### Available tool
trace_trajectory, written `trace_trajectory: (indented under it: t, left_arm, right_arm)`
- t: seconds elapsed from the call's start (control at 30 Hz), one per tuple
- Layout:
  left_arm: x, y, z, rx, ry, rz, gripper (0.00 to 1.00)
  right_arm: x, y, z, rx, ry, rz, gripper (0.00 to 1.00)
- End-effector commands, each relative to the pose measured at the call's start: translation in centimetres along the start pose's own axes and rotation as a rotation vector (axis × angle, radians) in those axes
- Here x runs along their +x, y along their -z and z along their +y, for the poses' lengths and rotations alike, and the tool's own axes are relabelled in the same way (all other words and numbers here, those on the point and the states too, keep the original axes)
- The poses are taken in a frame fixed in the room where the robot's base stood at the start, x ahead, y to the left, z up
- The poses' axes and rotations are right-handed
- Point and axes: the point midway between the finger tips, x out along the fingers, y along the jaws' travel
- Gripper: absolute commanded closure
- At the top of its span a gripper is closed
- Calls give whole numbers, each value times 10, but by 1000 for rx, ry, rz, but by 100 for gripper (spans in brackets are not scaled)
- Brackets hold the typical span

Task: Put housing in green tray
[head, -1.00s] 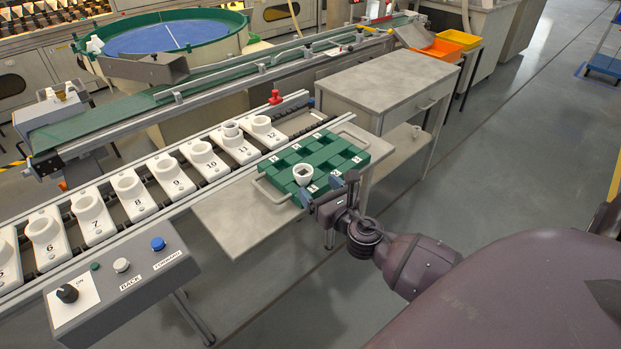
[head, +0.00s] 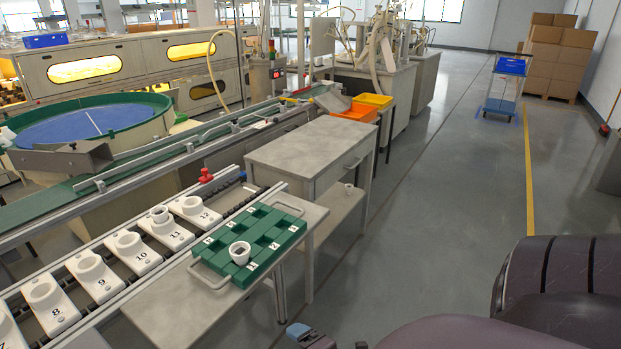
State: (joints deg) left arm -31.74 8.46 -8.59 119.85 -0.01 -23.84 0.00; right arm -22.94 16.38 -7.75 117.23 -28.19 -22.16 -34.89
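A white housing (head: 240,253), a small round cup with a dark opening, stands upright in a near-left pocket of the green tray (head: 284,217). The tray has several numbered pockets and metal handles, and lies on a grey side table. My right gripper (head: 310,338) is at the bottom edge, in front of and below the tray and apart from the housing. Only a bluish fingertip and dark parts show, and the rest is cut off. My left gripper is not in view.
A conveyor with numbered white holders (head: 130,250) runs along the left; holder 11 bears a white cup (head: 160,214). A grey cabinet (head: 318,150) stands behind the tray. Open floor lies at right.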

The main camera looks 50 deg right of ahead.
Motion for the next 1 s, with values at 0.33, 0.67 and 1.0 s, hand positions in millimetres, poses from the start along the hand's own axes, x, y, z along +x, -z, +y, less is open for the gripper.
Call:
trace_trajectory:
  t: [0.33,0.67,1.0]
  left_arm:
    - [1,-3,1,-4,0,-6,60]
    - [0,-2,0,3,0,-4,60]
    - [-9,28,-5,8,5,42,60]
  right_arm:
    - [-51,26,-64,1073,220,-57,20]
    - [-57,30,-70,1211,243,-71,20]
    - [-63,32,-49,1213,220,-54,20]
